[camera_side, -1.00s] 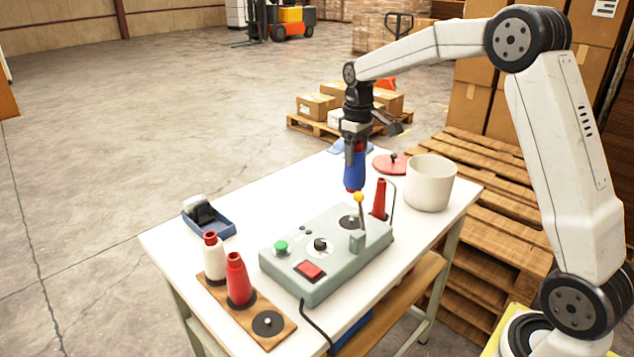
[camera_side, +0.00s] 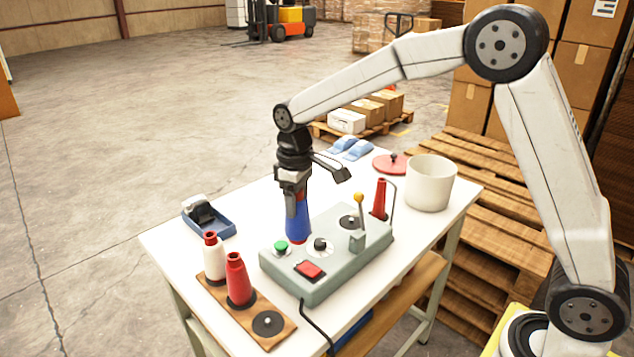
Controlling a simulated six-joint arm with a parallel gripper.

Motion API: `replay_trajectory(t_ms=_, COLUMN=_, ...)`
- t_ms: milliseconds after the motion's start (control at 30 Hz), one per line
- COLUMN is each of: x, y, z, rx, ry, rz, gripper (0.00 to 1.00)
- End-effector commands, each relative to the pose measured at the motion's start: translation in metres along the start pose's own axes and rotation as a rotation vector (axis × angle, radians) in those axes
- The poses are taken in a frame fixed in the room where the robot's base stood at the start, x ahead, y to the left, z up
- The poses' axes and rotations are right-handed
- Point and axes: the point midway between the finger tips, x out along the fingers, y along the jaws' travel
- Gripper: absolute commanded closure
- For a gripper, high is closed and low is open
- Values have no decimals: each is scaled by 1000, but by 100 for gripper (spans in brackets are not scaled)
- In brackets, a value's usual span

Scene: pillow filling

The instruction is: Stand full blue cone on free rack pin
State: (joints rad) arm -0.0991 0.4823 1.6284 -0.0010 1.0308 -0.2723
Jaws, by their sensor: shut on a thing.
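My gripper (camera_side: 292,190) is shut on the top of the blue cone (camera_side: 298,222). The cone hangs upright with a reddish lower edge, over or just behind the back left part of the grey machine; I cannot tell its exact height. The wooden rack (camera_side: 278,335) lies at the front left of the white table. It carries a white cone (camera_side: 214,260) and a red cone (camera_side: 237,281). The rack's front right place (camera_side: 267,323) is a bare dark disc with a small pin.
The grey machine (camera_side: 325,285) has buttons, a yellow-tipped lever (camera_side: 358,210) and a red cone (camera_side: 380,200) at its right. A white pot (camera_side: 430,183), a red lid (camera_side: 391,164) and blue cloths (camera_side: 350,148) lie behind.

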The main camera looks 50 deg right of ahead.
Motion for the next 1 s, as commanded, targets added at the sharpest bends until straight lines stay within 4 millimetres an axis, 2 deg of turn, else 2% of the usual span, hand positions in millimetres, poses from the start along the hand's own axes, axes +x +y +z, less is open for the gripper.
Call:
replay_trajectory(t_ms=33, x=4, y=-19, z=-3, rx=-33, ry=-1, rz=0, gripper=100)
replay_trajectory(t_ms=200, x=15, y=-73, z=-6, rx=-118, ry=-1, rz=0, gripper=100)
replay_trajectory(t_ms=300, x=21, y=-100, z=-5, rx=-162, ry=0, rz=0, gripper=100)
replay_trajectory(t_ms=433, x=27, y=-126, z=-2, rx=-204, ry=0, rz=1, gripper=100)
replay_trajectory(t_ms=633, x=31, y=-146, z=0, rx=-236, ry=1, rz=1, gripper=100)
replay_trajectory(t_ms=1000, x=35, y=-148, z=1, rx=-239, ry=1, rz=1, gripper=100)
